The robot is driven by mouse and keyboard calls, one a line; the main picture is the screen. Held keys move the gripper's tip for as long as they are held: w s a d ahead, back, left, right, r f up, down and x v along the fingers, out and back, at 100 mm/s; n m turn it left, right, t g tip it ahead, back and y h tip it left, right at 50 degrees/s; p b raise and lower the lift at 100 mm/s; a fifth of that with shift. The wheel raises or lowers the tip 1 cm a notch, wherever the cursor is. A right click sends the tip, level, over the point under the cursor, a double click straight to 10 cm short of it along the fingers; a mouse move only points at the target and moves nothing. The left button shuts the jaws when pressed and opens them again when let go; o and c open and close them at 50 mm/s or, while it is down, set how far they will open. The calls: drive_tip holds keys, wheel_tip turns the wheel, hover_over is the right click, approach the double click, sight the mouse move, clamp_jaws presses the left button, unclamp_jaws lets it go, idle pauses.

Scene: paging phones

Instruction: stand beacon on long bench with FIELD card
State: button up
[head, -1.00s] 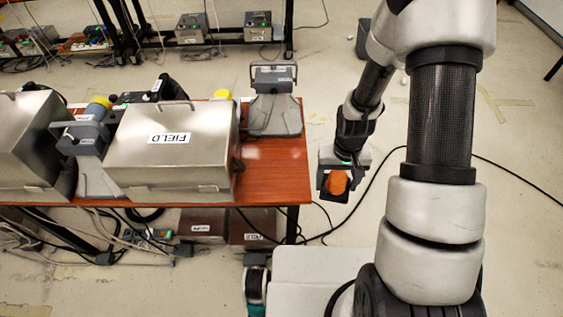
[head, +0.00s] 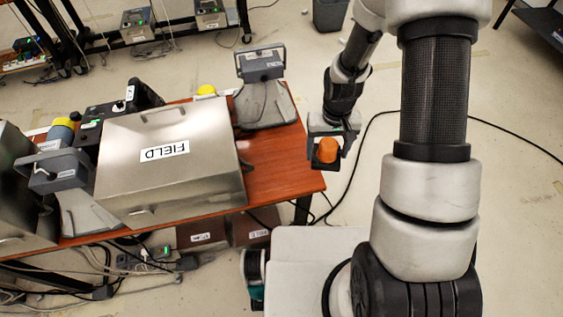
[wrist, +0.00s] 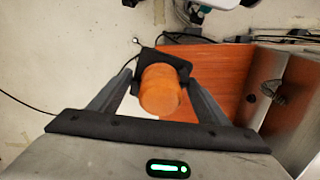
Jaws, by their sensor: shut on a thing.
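The beacon, an orange dome on a black square base, is held in my gripper (head: 329,150); its orange dome (head: 327,150) also shows between the fingers in the wrist view (wrist: 160,90). My gripper is shut on it, just off the right end of the long bench, and it appears upright. The long bench (head: 285,172) has a reddish wood top. The FIELD card (head: 165,151) is a white label on a large metal case (head: 200,185) on the bench. A bare strip of bench top lies right of the case.
A grey device (head: 262,95) stands at the bench's far right corner. Another grey device (head: 62,172) stands left of the case, near a yellow-topped item (head: 62,130). A black cable runs over the floor right of the bench.

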drive_tip(key=w+a+f+n+b, duration=0.1)
drive_tip(key=w+a+n+b, duration=0.1)
drive_tip(key=w+a+b, duration=0.35)
drive_tip(key=w+a+f+n+b, duration=0.1)
drive_tip(key=w+a+n+b, duration=0.1)
drive_tip(key=a+b, duration=0.6)
drive_tip(key=f+b, duration=0.1)
drive_tip(key=f, duration=0.2)
drive_tip(key=f+b, duration=0.1)
drive_tip(key=f, duration=0.2)
drive_tip(key=f+b, duration=0.1)
drive_tip(key=f, duration=0.2)
drive_tip(key=shift+d+f, duration=0.35)
drive_tip(key=shift+f, duration=0.15)
drive_tip(key=o, duration=1.4)
